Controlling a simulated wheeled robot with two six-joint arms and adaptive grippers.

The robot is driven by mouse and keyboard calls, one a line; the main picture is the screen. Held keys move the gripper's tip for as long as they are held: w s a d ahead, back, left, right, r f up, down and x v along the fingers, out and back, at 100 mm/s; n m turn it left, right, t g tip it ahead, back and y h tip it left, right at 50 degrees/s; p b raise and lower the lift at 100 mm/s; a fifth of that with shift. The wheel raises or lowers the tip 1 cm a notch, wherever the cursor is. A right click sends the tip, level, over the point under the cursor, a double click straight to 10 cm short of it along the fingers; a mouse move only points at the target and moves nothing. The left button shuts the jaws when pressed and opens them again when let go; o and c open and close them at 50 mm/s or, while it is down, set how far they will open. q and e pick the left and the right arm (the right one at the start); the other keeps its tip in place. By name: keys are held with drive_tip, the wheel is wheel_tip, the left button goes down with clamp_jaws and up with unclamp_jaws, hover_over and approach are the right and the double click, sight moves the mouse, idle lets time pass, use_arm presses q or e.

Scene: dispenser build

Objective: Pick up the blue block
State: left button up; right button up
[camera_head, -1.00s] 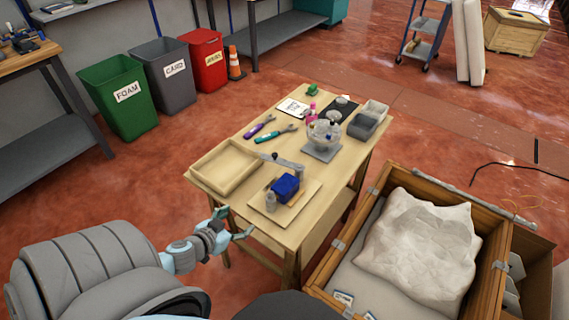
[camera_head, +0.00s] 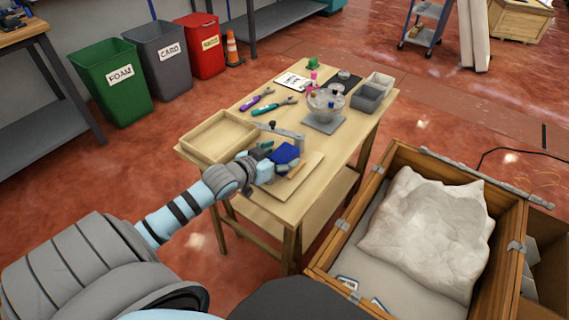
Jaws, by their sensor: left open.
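The blue block (camera_head: 286,154) sits on a pale board (camera_head: 312,163) at the near part of the wooden table. My left gripper (camera_head: 270,158) is open at the block's left side, its fingers close to it. I cannot tell whether they touch it. The gripper hides part of the block's near left side and the small grey item beside it. My right gripper does not show.
A shallow wooden tray (camera_head: 196,139) lies left of the board. A grey arm-like bar (camera_head: 287,133) stands just behind the block. A clear bowl (camera_head: 325,104) on a scale, grey bins (camera_head: 367,98) and tools (camera_head: 257,99) lie farther back. An open crate (camera_head: 400,151) stands at the right.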

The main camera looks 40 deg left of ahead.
use_arm(q)
drive_tip(key=shift+w+f, duration=0.15)
drive_tip(key=shift+w, duration=0.2)
drive_tip(key=shift+s, duration=0.1)
drive_tip(key=c, duration=1.7)
clamp_jaws()
drive_tip(key=shift+r, duration=0.25)
